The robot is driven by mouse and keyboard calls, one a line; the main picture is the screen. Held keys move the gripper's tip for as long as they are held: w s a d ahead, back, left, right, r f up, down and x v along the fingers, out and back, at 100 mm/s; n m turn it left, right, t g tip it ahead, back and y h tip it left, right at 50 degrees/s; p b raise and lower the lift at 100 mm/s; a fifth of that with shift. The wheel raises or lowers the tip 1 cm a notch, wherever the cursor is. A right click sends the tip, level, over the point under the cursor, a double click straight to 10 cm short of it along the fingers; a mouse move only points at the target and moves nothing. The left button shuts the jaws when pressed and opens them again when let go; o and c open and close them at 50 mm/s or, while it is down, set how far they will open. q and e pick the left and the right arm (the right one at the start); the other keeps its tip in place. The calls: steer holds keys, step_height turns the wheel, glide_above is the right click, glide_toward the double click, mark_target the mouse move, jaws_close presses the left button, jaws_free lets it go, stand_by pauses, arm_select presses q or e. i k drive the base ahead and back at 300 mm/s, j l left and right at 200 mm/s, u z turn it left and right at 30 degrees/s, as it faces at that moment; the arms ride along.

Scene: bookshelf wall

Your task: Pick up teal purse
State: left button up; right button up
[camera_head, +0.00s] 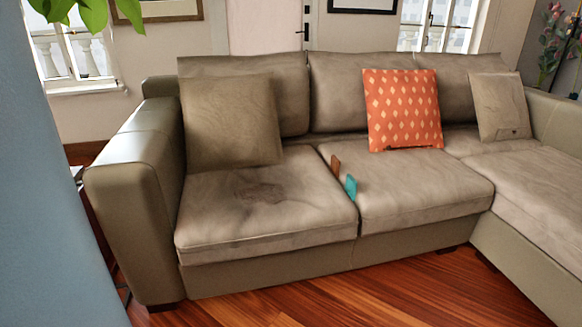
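A small teal item (351,188), which looks like the teal purse, stands on edge on the grey-beige sofa (270,250). It is at the gap between the left and middle seat cushions, near the front half of the seat. A small brown item (335,164) stands just behind it and slightly to the left in the same gap. The teal item looks narrow from here, and its lower part may be hidden in the gap. Neither of my grippers shows in the head view.
An orange patterned pillow (402,110), a grey-brown pillow (231,120) and a beige pillow (500,106) lean on the backrest. The sofa's left armrest (130,190) rises beside the seat. A blue-grey surface (50,200) fills the left edge. Wooden floor (370,295) in front is clear.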

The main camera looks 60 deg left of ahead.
mark_target(351, 184)
steer(key=u, duration=1.45)
